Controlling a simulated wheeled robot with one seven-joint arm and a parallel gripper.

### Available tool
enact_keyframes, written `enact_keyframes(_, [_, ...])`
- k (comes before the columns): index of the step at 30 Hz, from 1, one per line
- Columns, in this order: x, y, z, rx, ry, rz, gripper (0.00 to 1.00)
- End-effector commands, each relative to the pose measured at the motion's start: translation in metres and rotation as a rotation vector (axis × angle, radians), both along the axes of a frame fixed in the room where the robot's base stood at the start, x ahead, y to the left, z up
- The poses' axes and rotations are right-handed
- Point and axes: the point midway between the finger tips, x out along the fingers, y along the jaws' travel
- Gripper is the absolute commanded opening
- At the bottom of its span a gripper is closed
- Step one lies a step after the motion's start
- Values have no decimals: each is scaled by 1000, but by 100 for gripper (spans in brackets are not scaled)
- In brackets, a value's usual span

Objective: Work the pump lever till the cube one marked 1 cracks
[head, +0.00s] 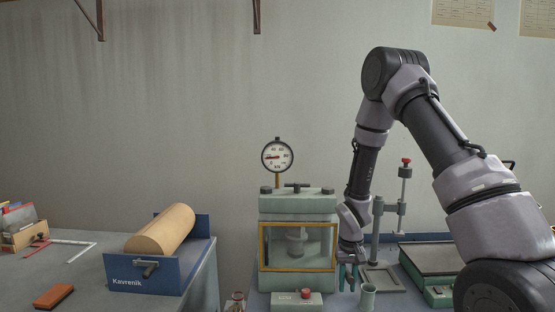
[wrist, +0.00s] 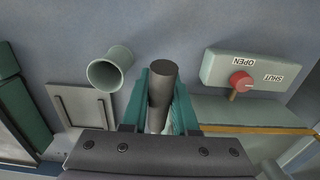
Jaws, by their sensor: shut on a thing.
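The green press (head: 298,203) stands at the middle of the bench, with a yellow-framed window (head: 262,248). A grey ram shows behind the window; I cannot make out the cube marked 1. A round gauge (head: 277,156) stands on top, its needle toward the left. My gripper (head: 347,277) is low at the press's right side. In the wrist view its teal fingers (wrist: 162,100) are shut on a dark round bar, which looks like the pump lever (wrist: 163,78). The valve box (wrist: 215,68) has a red knob (wrist: 241,81) and OPEN and SHUT labels.
A pale green cup (head: 367,298) stands close right of my gripper, also in the wrist view (wrist: 110,68). A stand with a red top (head: 405,175) and a flat plate (head: 382,280) are farther right. A blue Kavrenik cradle (head: 150,277) holds a tan cylinder (head: 163,230) at left.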

Motion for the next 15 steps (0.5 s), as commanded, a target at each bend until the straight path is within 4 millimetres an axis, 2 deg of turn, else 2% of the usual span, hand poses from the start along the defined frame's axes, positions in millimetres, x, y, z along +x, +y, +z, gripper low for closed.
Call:
enact_keyframes(7, [-3, 0, -11, -1, 4, 0, 0])
enact_keyframes(15, [-5, 0, -34, -1, 2, 0, 0])
